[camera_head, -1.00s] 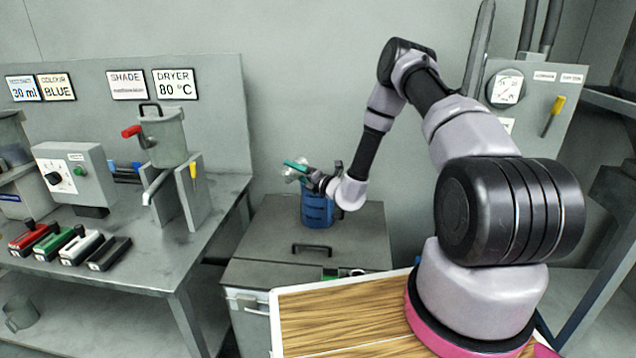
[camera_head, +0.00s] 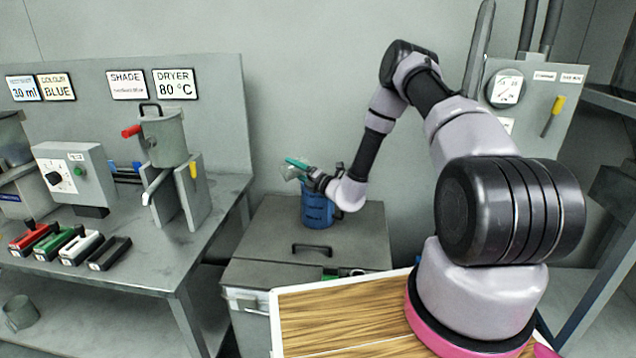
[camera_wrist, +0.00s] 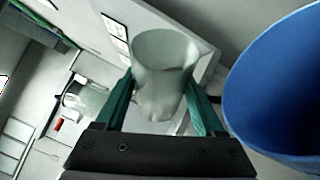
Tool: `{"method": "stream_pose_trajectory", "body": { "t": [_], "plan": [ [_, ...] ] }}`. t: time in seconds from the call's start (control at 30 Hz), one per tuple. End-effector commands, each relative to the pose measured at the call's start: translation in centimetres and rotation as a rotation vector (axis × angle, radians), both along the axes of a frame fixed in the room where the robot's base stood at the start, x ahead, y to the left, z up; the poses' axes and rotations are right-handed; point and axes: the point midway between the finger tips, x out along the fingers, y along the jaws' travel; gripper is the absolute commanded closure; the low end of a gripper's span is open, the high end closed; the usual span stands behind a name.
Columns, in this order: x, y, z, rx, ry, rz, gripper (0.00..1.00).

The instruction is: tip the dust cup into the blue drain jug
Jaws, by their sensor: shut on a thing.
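My gripper (camera_head: 297,166) is over the blue drain jug (camera_head: 317,211), which stands on the grey cabinet top. In the wrist view the green fingers of my gripper (camera_wrist: 163,100) are shut on a pale, translucent dust cup (camera_wrist: 164,62). The blue jug (camera_wrist: 285,85) shows large at the right of the wrist view, beside the cup and apart from it in the picture. In the head view the cup (camera_head: 291,174) is small and partly hidden by the fingers, and it looks tilted. I cannot see whether anything is in the cup or the jug.
The grey cabinet (camera_head: 262,235) has free room around the jug and a black handle on top. A wooden board (camera_head: 335,310) lies in front.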

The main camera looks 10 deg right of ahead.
Motion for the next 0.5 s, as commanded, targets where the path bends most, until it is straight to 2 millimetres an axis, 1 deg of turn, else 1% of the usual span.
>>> {"method": "stream_pose_trajectory", "body": {
  "t": [0.5],
  "plan": [
    [0.09,-0.40,0.30,0.056,0.011,0.000,0.88]
  ]
}}
